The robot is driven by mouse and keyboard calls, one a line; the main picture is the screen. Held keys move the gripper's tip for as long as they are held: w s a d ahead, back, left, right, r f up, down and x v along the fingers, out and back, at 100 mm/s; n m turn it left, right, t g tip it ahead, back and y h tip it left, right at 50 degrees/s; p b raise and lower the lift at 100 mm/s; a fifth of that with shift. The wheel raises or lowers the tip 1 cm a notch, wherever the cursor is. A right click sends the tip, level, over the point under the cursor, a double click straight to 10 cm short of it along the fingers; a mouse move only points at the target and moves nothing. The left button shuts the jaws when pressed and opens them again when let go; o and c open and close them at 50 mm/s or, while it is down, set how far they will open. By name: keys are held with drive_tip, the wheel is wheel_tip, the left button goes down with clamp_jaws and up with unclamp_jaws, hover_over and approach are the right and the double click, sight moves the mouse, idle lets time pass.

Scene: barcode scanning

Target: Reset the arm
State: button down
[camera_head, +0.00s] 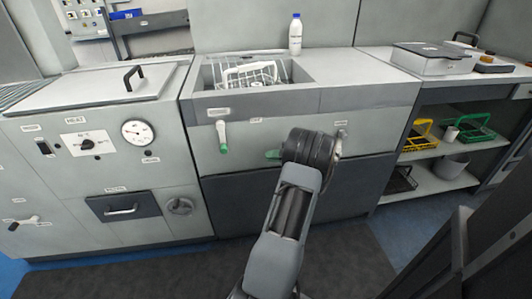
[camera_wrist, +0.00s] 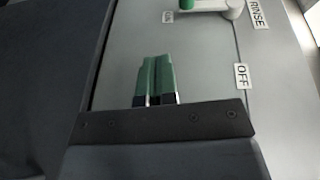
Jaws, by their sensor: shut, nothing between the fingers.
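My arm reaches up from the bottom centre of the head view, with its dark wrist in front of the sink cabinet's grey panel (camera_head: 245,147). My gripper's green fingers (camera_head: 272,154) poke out left of the wrist. In the wrist view my gripper (camera_wrist: 157,75) has its two green fingers side by side and shut, with nothing held. They are in front of the grey panel; whether they touch it I cannot tell.
A white lever with a green end (camera_head: 222,138) hangs left of my gripper. Labels RINSE (camera_wrist: 259,14) and OFF (camera_wrist: 242,76) show on the panel. A sink with a white rack (camera_head: 250,75) and a bottle (camera_head: 295,35) are above. Shelves with a yellow crate (camera_head: 417,137) stand right.

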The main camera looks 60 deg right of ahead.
drive_tip(key=shift+s+d, duration=0.15)
drive_tip(key=shift+s, duration=0.1)
idle(0.5)
drive_tip(key=w+a+r+n+g+p, duration=0.25)
drive_tip(key=a+r+g+p, duration=0.2)
drive_tip(key=a+r, duration=0.35)
drive_tip(key=w+a+r+n+g+p, duration=0.1)
drive_tip(key=w+a+r+g+p, duration=0.35)
drive_tip(key=a, duration=0.45)
drive_tip(key=w+a+r+n+g+p, duration=0.2)
drive_tip(key=w+a+r+p, duration=0.1)
drive_tip(key=a+r+p, duration=0.5)
drive_tip(key=s+a+r+n+h+p, duration=0.3)
drive_tip(key=s+a+r+p, duration=0.1)
drive_tip(key=a+r+p, duration=0.3)
drive_tip(key=s+a+r+n+h+p, duration=0.3)
drive_tip(key=a+r+p, duration=0.4)
drive_tip(key=a, duration=0.5)
drive_tip(key=shift+s+r+n+h, duration=0.35)
drive_tip(key=shift+s+r+h, duration=0.35)
drive_tip(key=shift+r, duration=0.1)
drive_tip(key=shift+s+d, duration=0.1)
drive_tip(key=shift+d, duration=0.05)
